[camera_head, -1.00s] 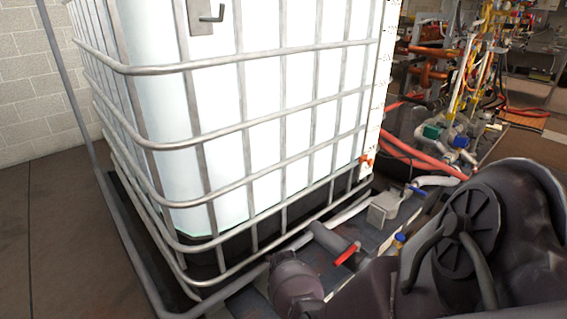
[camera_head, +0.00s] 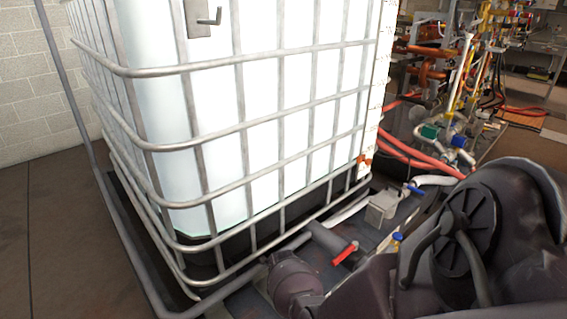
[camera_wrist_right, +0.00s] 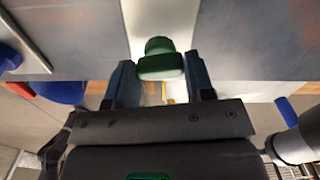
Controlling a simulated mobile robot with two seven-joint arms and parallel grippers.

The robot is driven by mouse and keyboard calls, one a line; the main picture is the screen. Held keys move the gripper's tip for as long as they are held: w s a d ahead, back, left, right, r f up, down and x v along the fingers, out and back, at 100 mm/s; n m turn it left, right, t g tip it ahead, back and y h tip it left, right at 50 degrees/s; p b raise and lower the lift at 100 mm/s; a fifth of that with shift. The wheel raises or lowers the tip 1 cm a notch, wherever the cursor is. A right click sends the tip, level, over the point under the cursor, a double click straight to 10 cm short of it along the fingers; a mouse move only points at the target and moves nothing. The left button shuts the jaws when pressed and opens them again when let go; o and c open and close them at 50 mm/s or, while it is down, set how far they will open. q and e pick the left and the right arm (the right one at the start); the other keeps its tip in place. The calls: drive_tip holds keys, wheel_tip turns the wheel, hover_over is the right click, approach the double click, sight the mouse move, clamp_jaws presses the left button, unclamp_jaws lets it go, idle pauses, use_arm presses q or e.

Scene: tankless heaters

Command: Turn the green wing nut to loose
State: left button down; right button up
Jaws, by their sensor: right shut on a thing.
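The green wing nut (camera_wrist_right: 161,60) is at the top middle of the right wrist view, in front of a pale strip or pipe. In the head view, my dark arm (camera_head: 455,240) fills the lower right and the right fingers are not seen. My left gripper is in neither view.
A large white tank (camera_head: 255,110) in a metal cage stands at left and centre. A red-handled valve (camera_head: 345,252), a blue handle (camera_head: 397,237) and a grey box (camera_head: 382,208) are beside it. Red hoses (camera_head: 415,155) and crowded piping stand at the back right. Floor at left is clear.

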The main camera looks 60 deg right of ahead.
drive_tip(key=n, duration=0.2)
drive_tip(key=shift+r+n+p, duration=0.1)
drive_tip(key=shift+n+p, duration=0.25)
drive_tip(key=shift+n, duration=0.05)
drive_tip(key=n, duration=0.3)
drive_tip(key=shift+n+p, duration=0.3)
drive_tip(key=n, duration=0.5)
drive_tip(key=shift+p, duration=0.3)
drive_tip(key=n, duration=1.7)
drive_tip(key=shift+s+n, duration=0.1)
drive_tip(key=shift+n, duration=0.2)
drive_tip(key=n, duration=0.5)
drive_tip(key=shift+f+n, duration=0.2)
drive_tip(key=shift+n, duration=0.1)
drive_tip(key=n+b, duration=0.1)
drive_tip(key=n, duration=0.7)
drive_tip(key=shift+n+b, duration=0.3)
drive_tip(key=shift+b, duration=0.05)
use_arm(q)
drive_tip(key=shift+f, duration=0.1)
use_arm(e)
drive_tip(key=shift+n, duration=1.1)
